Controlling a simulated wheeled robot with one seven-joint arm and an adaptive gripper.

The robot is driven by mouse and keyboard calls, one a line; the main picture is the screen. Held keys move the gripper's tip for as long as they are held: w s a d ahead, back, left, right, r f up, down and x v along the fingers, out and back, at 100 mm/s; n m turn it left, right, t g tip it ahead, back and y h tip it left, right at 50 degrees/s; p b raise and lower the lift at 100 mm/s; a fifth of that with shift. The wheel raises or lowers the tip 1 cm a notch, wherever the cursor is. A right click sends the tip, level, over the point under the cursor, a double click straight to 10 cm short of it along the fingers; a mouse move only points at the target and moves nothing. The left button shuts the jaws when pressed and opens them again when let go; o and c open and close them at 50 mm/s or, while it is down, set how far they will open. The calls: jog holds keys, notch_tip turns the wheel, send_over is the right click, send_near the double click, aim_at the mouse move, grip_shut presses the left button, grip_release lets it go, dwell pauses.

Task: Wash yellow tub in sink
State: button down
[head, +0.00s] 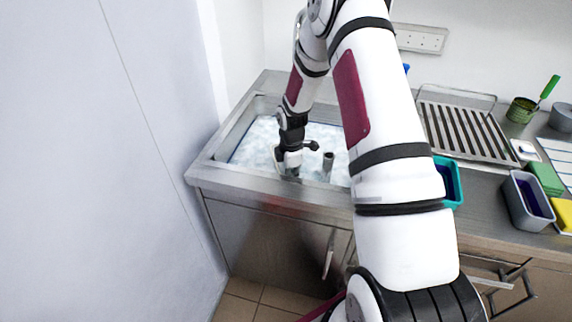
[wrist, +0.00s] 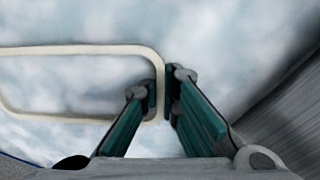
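In the wrist view, a pale cream, rounded rectangular rim (wrist: 80,49) lies in cloudy blue-white water. It looks like the rim of the tub; its walls are hidden and no clear yellow shows. My gripper (wrist: 163,85) has its two green-padded fingers closed on either side of the rim's right end, pinching it. In the head view, my gripper (head: 290,168) points down into the sink (head: 213,150), which is filled with foamy water. The fingertips and the tub are hidden there by the foam and my wrist.
A dark upright post (head: 328,160) stands in the sink near my gripper. To the right are a ribbed drainboard (head: 465,132), a teal tub (head: 456,182), a grey tub (head: 518,205), green cloths or sponges (head: 546,177) and a yellow piece (head: 564,212). A wall closes the left side.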

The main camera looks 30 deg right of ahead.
jog(key=shift+a, duration=0.7)
jog(key=shift+d, duration=2)
jog(key=shift+a, duration=2.05)
jog(key=shift+d, duration=2)
notch_tip(320, 180, up, 18)
jog(key=p, duration=0.5)
jog(key=shift+f, duration=0.2)
jog(key=shift+p, duration=0.3)
jog(key=shift+r+p, duration=0.35)
jog(key=shift+r, duration=1.15)
